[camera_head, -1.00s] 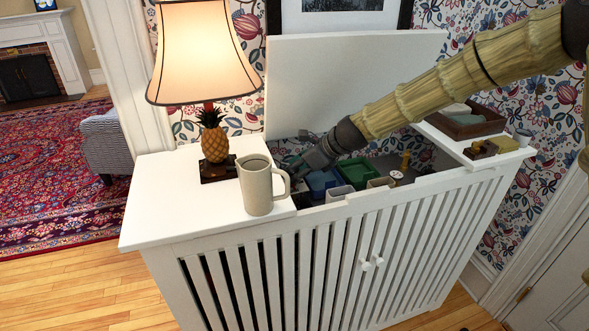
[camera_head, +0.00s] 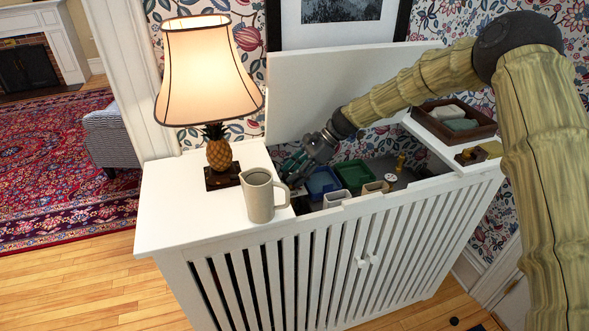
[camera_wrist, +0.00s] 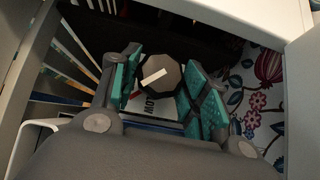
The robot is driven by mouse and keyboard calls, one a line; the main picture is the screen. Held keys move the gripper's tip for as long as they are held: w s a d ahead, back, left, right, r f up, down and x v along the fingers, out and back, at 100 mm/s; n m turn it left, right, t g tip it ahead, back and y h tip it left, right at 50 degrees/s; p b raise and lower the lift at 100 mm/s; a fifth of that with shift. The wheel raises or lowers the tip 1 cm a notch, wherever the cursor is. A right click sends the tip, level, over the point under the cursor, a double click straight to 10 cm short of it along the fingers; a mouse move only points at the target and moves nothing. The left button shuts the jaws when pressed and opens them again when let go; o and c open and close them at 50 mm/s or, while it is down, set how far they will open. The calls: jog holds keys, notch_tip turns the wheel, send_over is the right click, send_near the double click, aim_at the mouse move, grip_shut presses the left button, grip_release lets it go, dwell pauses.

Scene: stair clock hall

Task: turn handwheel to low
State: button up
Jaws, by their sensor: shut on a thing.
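The handwheel (camera_wrist: 160,75) shows in the wrist view as a dark, many-sided knob with a pale bar across its face, the bar tilted up to the right. A white plate (camera_wrist: 150,105) with the letters "LOW" lies partly hidden beneath it. My gripper (camera_wrist: 158,88) has its teal-padded fingers on both sides of the handwheel, shut on it. In the head view my gripper (camera_head: 292,175) reaches down into the left end of the open white cabinet (camera_head: 300,232); the handwheel is hidden there.
A beige pitcher (camera_head: 261,199) and a lit pineapple lamp (camera_head: 219,154) stand on the cabinet top close left of my gripper. Blue (camera_head: 322,182) and green (camera_head: 356,175) bins sit inside to the right. The raised lid (camera_head: 320,95) stands behind.

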jog(key=shift+w+n+g, duration=0.15)
jog(key=shift+n+g, duration=0.35)
jog(key=shift+n, duration=0.4)
jog(key=o, duration=1)
